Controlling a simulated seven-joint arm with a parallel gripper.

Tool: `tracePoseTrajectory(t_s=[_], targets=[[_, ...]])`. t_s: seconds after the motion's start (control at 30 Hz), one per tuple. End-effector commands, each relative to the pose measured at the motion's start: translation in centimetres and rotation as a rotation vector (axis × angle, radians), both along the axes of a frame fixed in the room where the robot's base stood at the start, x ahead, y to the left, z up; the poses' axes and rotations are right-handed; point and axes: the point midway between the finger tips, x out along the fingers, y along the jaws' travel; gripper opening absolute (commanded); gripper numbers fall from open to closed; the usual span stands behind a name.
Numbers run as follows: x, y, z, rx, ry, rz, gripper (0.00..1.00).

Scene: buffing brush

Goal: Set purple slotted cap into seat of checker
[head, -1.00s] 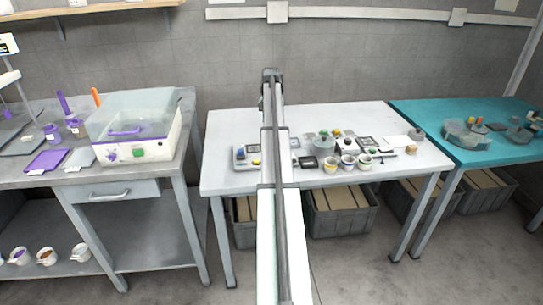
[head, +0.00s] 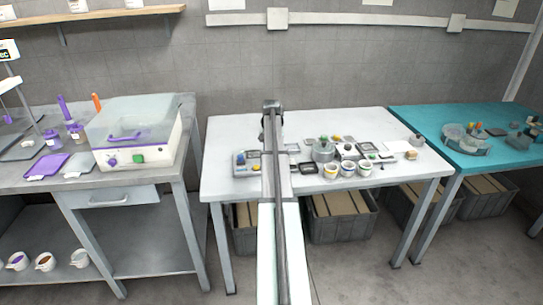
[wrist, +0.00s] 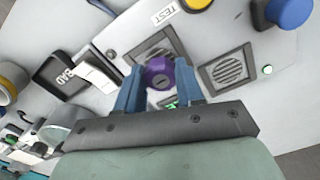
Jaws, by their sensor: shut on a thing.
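The purple slotted cap (wrist: 158,76) is between the blue fingertips of my gripper (wrist: 157,85) in the wrist view. The checker (wrist: 120,40) is a light grey panel under the cap, with a TEST label, a yellow button, a blue knob and dark-framed square parts. One square (wrist: 228,70) with a grille is clear to the right; another is partly hidden behind the cap and fingers. I cannot tell whether the cap touches the checker. In the head view the checker (head: 241,171) is partly behind my arm, which hides my gripper.
A dark BAD tray (wrist: 62,76) lies left of the checker in the wrist view. Pots (head: 348,168) and a round metal container (head: 322,150) stand right of my arm on the white table (head: 222,137). The table's front left is clear.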

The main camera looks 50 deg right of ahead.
Motion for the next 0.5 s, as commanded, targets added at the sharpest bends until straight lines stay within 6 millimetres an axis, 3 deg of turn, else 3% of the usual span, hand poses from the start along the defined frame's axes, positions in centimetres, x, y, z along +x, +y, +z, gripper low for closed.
tracePoseTrajectory(t_s=[0.1, 0.5], targets=[[-0.04, 0.05, -1.33, 0.002, 0.001, 0.000, 0.09], [-0.02, 0.01, -1.69, 0.001, 0.000, 0.000, 0.09]])
